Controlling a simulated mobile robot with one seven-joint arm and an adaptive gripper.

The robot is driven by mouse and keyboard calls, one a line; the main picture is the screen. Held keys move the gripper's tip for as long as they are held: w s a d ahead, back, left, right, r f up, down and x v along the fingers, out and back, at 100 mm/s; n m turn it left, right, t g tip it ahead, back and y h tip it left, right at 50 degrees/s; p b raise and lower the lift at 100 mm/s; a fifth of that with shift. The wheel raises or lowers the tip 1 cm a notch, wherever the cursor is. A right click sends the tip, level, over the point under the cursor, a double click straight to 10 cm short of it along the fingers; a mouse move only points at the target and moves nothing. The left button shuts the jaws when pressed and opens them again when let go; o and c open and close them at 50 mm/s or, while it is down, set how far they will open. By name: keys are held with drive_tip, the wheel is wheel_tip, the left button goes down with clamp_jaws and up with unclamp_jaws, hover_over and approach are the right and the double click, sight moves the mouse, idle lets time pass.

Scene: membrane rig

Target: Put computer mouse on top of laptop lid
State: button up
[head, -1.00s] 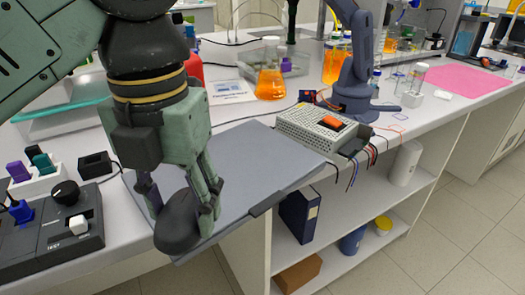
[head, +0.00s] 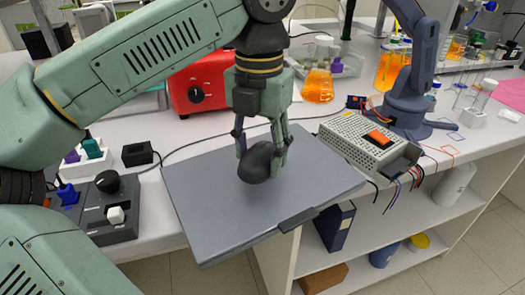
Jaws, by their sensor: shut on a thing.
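The computer mouse (head: 257,163) is dark and rounded, and it is held between the fingers of my gripper (head: 262,155). My gripper points down over the grey closed laptop lid (head: 222,217). The mouse appears above the middle to upper part of the lid. I cannot tell whether its underside touches the lid. The laptop lies flat on the white bench, and its front corner reaches past the bench's edge.
A metal power supply (head: 362,142) with loose wires stands right of the laptop. A control box with a black knob (head: 107,182) is at left. A red device (head: 205,85) and an orange flask (head: 318,80) stand behind. A cable runs behind the laptop.

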sight(262, 160)
drive_tip(key=shift+w+d, duration=0.1)
drive_tip(key=shift+w, duration=0.45)
drive_tip(key=f, duration=0.1)
drive_tip(key=w+f+p, duration=0.1)
drive_tip(key=f, duration=0.1)
drive_tip(key=shift+d+f, duration=0.1)
drive_tip(key=shift+f, duration=0.25)
drive_tip(key=shift+f, duration=0.15)
drive_tip(key=o, duration=1.2)
wheel_tip(262, 160, up, 12)
drive_tip(key=shift+r, duration=0.2)
